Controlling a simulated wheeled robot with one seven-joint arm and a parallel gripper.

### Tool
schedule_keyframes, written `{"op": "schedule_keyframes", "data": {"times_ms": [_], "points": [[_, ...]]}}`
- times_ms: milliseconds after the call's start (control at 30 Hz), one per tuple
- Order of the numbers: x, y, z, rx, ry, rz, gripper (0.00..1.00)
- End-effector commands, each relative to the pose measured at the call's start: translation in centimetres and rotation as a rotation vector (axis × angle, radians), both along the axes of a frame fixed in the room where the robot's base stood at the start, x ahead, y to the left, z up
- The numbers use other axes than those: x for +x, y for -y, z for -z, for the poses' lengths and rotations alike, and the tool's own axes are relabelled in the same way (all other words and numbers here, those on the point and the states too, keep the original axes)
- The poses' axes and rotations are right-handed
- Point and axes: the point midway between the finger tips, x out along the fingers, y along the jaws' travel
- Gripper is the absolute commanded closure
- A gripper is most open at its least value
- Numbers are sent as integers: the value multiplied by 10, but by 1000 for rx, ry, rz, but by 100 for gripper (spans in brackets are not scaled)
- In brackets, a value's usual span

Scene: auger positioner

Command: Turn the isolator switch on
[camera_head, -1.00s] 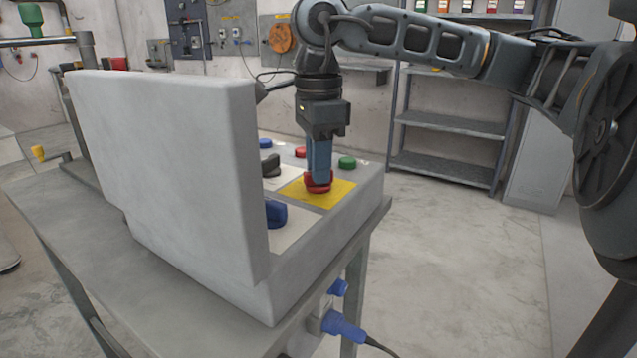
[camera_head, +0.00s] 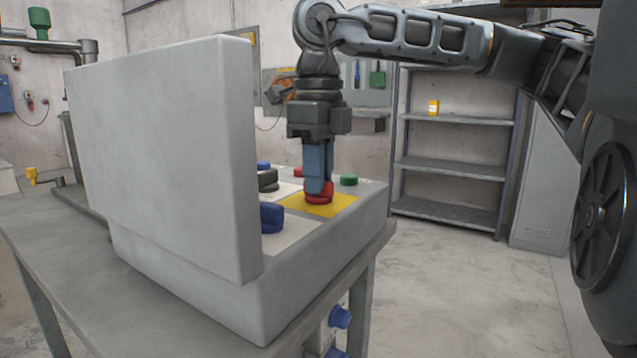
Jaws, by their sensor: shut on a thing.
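A grey control box (camera_head: 335,240) stands on a metal table, its large lid (camera_head: 165,150) raised on the left side. A red rotary switch (camera_head: 319,193) sits on a yellow plate (camera_head: 322,208) on the box's top face. My gripper (camera_head: 318,186) points straight down from above, with its blue fingers shut on the red switch. The fingers cover part of the switch, so I cannot tell its exact angle.
A blue knob (camera_head: 272,218), a black knob (camera_head: 268,180) and a green button (camera_head: 349,179) sit close around the red switch. The raised lid stands left of my gripper. The table (camera_head: 60,262) is clear at the left. A shelf rack (camera_head: 455,165) stands behind, with open floor between.

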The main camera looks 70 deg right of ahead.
Motion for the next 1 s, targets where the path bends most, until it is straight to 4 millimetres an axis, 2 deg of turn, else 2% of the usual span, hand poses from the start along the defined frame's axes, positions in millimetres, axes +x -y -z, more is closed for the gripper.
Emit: {"op": "schedule_keyframes", "data": {"times_ms": [300, 700, 733, 1000], "points": [[0, -1, 0, 2, -1, 70, 100], [0, -1, 0, 2, -1, 76, 100], [0, -1, 0, 2, -1, 76, 81], [0, 0, 0, 1, 0, 75, 57]]}}
